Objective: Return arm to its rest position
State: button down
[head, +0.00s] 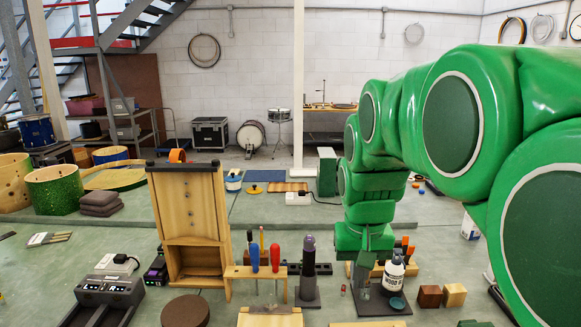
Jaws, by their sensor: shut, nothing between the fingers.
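My green arm reaches in from the right edge and bends down near the middle of the head view. My gripper (362,272) hangs at its lower end, pointing down, shut and empty. It appears just left of a white bottle with a dark label (393,274), which stands on a dark base with a small teal dish (397,303). I cannot tell the exact gap between them. The arm hides part of the bench behind it.
A wooden cabinet (190,215) stands left of centre. A wooden rack holds screwdrivers (254,257). A dark upright tool (308,262) stands near my gripper. Two wooden blocks (454,295) sit right of the bottle. A grey charger (108,292) is at the lower left.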

jog(key=s+d+f+g, duration=0.1)
jog(key=s+f, duration=0.3)
jog(key=s, duration=0.8)
jog(key=s+d+f+g, duration=0.1)
jog(key=s+f, duration=0.4)
jog(key=s, duration=0.6)
jog(key=shift+s+d+g, duration=0.2)
jog(key=shift+s+g, duration=0.1)
jog(key=shift+s, duration=0.05)
